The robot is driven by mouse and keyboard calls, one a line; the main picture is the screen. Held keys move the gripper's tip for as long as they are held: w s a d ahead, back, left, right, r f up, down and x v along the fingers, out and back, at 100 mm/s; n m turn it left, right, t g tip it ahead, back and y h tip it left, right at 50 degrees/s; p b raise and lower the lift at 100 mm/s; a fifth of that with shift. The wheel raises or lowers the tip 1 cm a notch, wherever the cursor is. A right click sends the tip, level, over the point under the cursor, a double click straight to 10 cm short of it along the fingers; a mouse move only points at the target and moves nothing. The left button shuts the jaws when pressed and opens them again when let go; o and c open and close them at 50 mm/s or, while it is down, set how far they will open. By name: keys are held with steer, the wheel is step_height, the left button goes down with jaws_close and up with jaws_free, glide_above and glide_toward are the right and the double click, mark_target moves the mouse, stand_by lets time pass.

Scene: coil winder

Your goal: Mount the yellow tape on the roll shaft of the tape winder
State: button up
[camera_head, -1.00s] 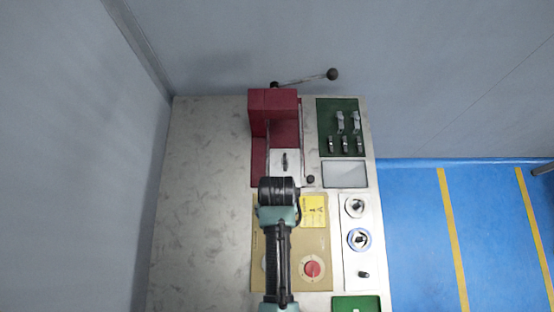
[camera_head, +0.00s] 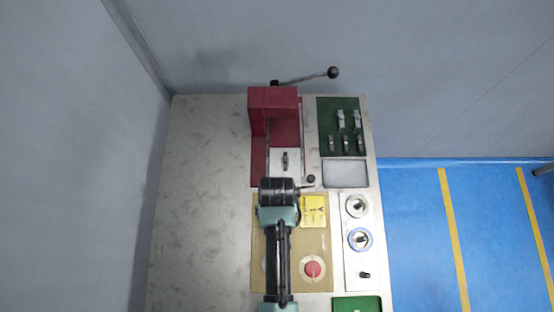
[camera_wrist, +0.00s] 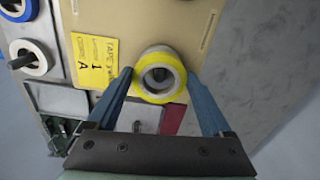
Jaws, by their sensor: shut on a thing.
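The yellow tape (camera_wrist: 179,88) is a ring with a grey inner face, seen in the wrist view between the two blue fingers of my gripper (camera_wrist: 159,76). My gripper is shut on it, one finger at each side. A grey round part (camera_wrist: 158,50) shows at the ring's far side, and a dark pin-like shape shows inside the hole. I cannot tell whether the tape is around a shaft or above it. In the head view my wrist hides the tape and fingers. The tape winder's tan panel (camera_head: 318,240) lies under my arm.
A white roll (camera_head: 355,206) and a blue roll (camera_head: 350,239) sit on pegs at the right. A red block (camera_head: 272,100) with a lever (camera_head: 305,78) stands behind. The table's left is clear.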

steer(key=shift+f+b, duration=0.6)
steer(key=shift+f, duration=0.45)
steer(key=o, duration=1.1)
step_height(320, 180, up, 13)
steer(key=shift+b, duration=0.4)
